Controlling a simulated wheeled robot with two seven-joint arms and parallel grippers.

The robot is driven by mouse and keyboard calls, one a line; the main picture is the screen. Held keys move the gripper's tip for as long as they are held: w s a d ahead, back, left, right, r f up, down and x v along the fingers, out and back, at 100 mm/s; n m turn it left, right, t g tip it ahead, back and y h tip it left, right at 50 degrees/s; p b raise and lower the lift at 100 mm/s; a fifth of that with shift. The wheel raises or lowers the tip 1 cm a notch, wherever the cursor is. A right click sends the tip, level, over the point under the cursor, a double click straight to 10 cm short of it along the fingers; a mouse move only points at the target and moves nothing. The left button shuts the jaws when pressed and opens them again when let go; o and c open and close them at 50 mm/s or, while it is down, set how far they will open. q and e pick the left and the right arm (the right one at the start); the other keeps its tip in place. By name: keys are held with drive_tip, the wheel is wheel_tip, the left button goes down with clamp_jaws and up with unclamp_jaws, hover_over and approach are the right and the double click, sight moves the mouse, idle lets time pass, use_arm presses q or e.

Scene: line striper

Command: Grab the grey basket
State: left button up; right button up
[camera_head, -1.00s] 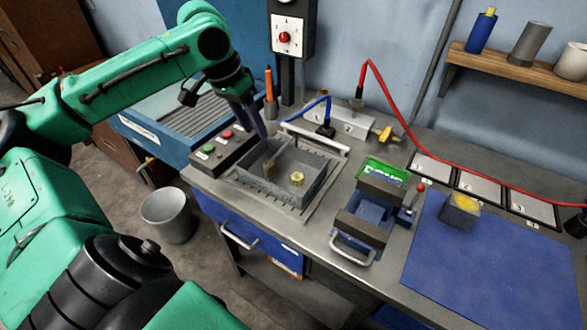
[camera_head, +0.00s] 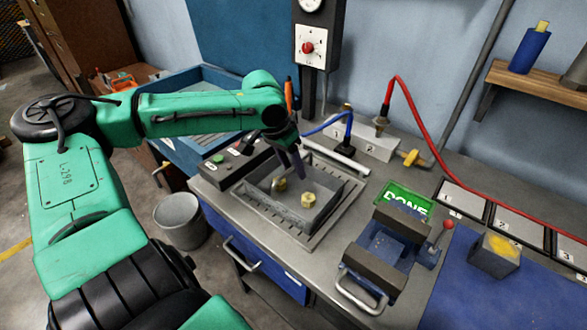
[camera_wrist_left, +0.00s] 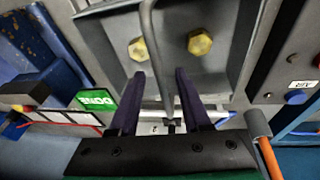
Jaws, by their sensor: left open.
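The grey basket (camera_head: 318,215) is a shallow open box on the steel bench, with two brass hex pieces (camera_head: 308,200) inside. It also shows in the left wrist view (camera_wrist_left: 218,75). My left gripper (camera_head: 299,172) is open, its dark fingers pointing down over the basket's back part. In the left wrist view a thin grey bar, which looks like the basket's handle (camera_wrist_left: 150,30), runs between the two open fingers (camera_wrist_left: 160,76). I cannot tell whether the fingers touch it. My right gripper is not in view.
A white bar (camera_head: 338,160) lies behind the basket. A button box (camera_head: 235,163) stands at its left. A vise-like fixture (camera_head: 385,250) and a green DONE sign (camera_head: 408,200) stand to the right. A grey bucket (camera_head: 180,222) is on the floor.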

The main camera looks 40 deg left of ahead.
sight(297, 194)
use_arm(q)
drive_tip(key=x, duration=0.3)
drive_tip(key=shift+w+f, duration=0.3)
drive_tip(key=shift+s, duration=0.1)
clamp_jaws()
drive_tip(key=shift+r, duration=0.1)
idle(1.0)
